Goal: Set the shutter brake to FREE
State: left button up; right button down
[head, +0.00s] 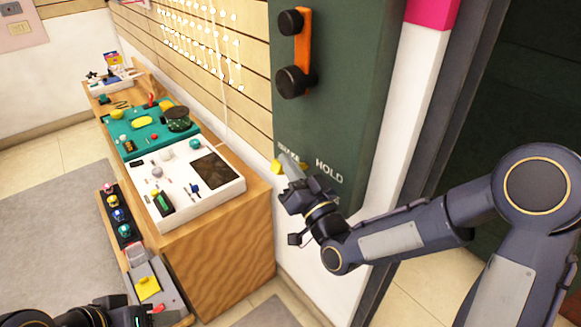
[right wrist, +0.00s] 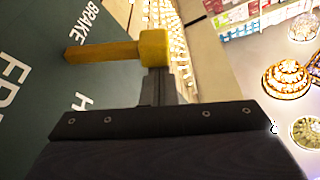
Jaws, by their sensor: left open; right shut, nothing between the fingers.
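The green shutter panel (head: 335,110) carries white lettering BRAKE and HOLD (head: 329,171); a lower label is mostly covered by my arm. The yellow brake lever (head: 276,167) sticks out under BRAKE, partly hidden by my right gripper (head: 291,172). In the right wrist view the lever (right wrist: 105,51) has a yellow bar and a blocky end, with BRAKE, the start of FREE and an H around it. My right gripper (right wrist: 155,85) is shut and empty, its fingertips right at the blocky end; contact is unclear. My left gripper (head: 120,312) is low at the left, partly cut off.
An orange bar with black knobs (head: 301,50) is mounted higher on the panel. A wooden counter (head: 225,245) with a white tray (head: 215,187) and a teal mat (head: 125,125) stands left of the panel. Floor (head: 55,220) is open further left.

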notch_tip(320, 180, down, 9)
jog(key=a+n+g+y+b, duration=0.1)
jog(key=n+g+y+b, duration=0.2)
jog(key=n+b, duration=1)
jog(key=shift+s+a+n+y+b, duration=0.35)
jog(key=shift+y+b, duration=0.75)
jog(key=shift+b, duration=3.1)
jog(key=shift+s+d+g, duration=0.1)
jog(key=shift+d+g, duration=0.1)
jog(key=shift+g, duration=0.1)
notch_tip(320, 180, up, 4)
jog(key=s+a+p, duration=0.1)
jog(key=s+p, duration=0.1)
jog(key=v, duration=0.9)
jog(key=shift+p, duration=0.4)
